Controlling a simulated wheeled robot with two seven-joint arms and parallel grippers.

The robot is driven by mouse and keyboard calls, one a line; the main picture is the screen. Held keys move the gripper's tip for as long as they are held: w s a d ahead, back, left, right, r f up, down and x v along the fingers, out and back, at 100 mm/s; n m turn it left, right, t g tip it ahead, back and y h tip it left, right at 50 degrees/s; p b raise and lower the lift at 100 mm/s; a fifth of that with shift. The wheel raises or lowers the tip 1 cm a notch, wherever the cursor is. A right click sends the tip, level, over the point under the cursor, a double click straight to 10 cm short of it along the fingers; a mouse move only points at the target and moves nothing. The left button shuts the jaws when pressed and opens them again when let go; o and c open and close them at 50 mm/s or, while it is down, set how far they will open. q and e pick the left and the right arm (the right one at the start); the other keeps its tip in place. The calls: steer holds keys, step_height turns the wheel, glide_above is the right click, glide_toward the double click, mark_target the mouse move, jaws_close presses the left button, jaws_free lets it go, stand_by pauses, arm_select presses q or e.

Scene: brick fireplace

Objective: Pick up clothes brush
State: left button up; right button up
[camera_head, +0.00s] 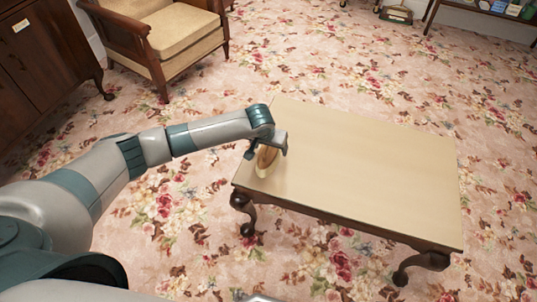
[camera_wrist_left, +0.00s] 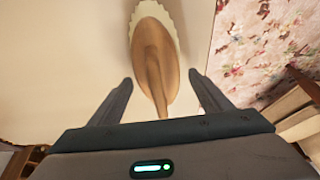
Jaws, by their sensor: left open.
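The clothes brush (camera_wrist_left: 154,62) is an oval wooden brush with a handle and a pale bristle edge. It lies on the low table (camera_head: 360,170) near the table's left end. In the wrist view its handle points toward my left gripper (camera_wrist_left: 160,88), which is open with one finger on each side of the handle. In the head view the brush (camera_head: 266,160) is partly hidden by my left gripper (camera_head: 268,152), which is over the table's left edge. I cannot tell whether the fingers touch the brush. My right gripper is not in view.
A wooden armchair (camera_head: 178,32) with a cream cushion stands at the upper left. A dark cabinet (camera_head: 45,50) is at the far left. The rest of the tabletop is clear. Floral carpet surrounds the table.

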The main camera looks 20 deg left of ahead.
arm_select(q)
steer(key=c, duration=1.2)
steer(key=shift+r, duration=0.15)
steer(key=shift+r, duration=0.55)
steer(key=r, duration=0.1)
steer(key=d+r, duration=0.1)
steer(key=r, duration=0.1)
steer(key=shift+w+r+p, duration=0.15)
steer(key=shift+r+p, duration=0.05)
steer(key=shift+p, duration=0.1)
steer(key=w+d+r, duration=0.2)
steer(key=d+r, duration=0.4)
steer(key=d, duration=0.4)
steer(key=shift+w+d+r, duration=0.15)
steer(key=shift+w, duration=0.1)
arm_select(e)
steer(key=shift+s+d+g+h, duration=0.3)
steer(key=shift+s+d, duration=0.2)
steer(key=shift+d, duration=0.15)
